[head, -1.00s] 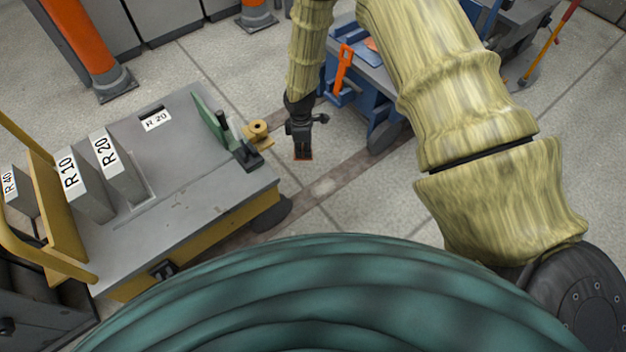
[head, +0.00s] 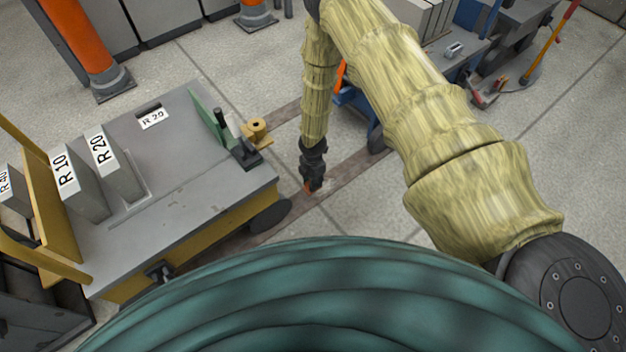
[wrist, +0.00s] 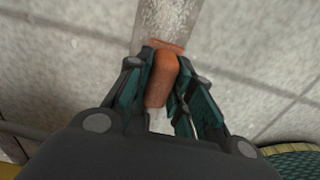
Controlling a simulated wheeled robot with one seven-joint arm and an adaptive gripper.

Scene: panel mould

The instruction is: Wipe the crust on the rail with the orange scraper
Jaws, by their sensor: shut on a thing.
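My gripper (head: 312,184) points down over the rail (head: 348,168), a brownish strip running diagonally along the floor. In the wrist view its fingers (wrist: 163,92) are shut on the orange scraper (wrist: 160,82), one on each side. The scraper's far end lies over the strip; whether it touches cannot be told. Pale, mottled crust (wrist: 168,20) covers the strip just ahead of the scraper in the wrist view. In the head view my gripper hides most of the scraper and the crust cannot be made out clearly.
A grey-topped yellow cart (head: 185,190) with labelled blocks stands to the left, its wheel near the rail. A blue cart (head: 352,101) stands behind my arm. Orange-and-grey posts (head: 85,50) stand at the back left.

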